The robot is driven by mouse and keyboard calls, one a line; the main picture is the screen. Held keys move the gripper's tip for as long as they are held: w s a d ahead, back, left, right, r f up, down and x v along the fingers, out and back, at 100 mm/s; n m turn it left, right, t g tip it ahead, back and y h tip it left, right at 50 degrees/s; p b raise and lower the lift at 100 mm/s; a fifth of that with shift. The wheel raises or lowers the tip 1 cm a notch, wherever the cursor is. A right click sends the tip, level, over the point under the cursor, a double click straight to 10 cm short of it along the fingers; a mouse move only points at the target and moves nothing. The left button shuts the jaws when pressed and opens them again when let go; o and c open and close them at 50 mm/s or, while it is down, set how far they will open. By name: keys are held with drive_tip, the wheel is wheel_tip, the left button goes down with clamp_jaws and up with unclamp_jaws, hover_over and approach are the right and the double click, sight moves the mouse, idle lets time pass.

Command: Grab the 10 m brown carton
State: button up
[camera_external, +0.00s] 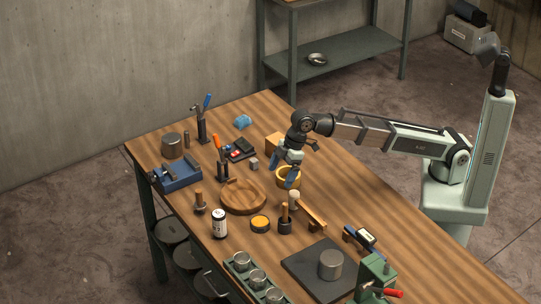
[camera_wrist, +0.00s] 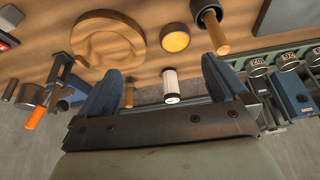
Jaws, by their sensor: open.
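A tan-brown box (camera_external: 274,144), the only carton-like thing I see, sits on the table just left of my arm's wrist in the external view. The arm hides part of it, and no lettering is readable. It does not show in the wrist view.
A round wooden tray (camera_external: 243,208), a white can (camera_external: 219,230), a yellow-topped tin (camera_external: 260,223) and a mallet (camera_external: 309,211) lie nearby. A blue vise (camera_external: 177,178) stands at left. A dark plate (camera_external: 305,270) bears a metal cylinder (camera_external: 331,264). Bare wood lies right of the bowl.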

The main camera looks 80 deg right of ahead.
drive_tip(key=w+d+m+h, duration=0.15)
drive_tip(key=w+d, duration=0.25)
drive_tip(key=d, duration=0.7)
drive_tip(key=w+d+m+y, duration=0.1)
drive_tip(key=w+d+m, duration=0.15)
drive_tip(key=d, duration=0.75)
drive_tip(key=m, duration=3)
approach(278, 138)
drive_tip(key=shift+g+y, duration=0.3)
drive_tip(key=shift+y, duration=0.25)
drive_tip(key=x, duration=0.7)
drive_tip(key=shift+w+d+f, duration=0.25)
drive_tip(key=shift+w+f, duration=0.05)
drive_tip(key=shift+w, duration=0.2)
drive_tip(key=shift+x, duration=2.6)
drive_tip(key=shift+s+d+f, duration=0.1)
drive_tip(key=shift+d, duration=0.05)
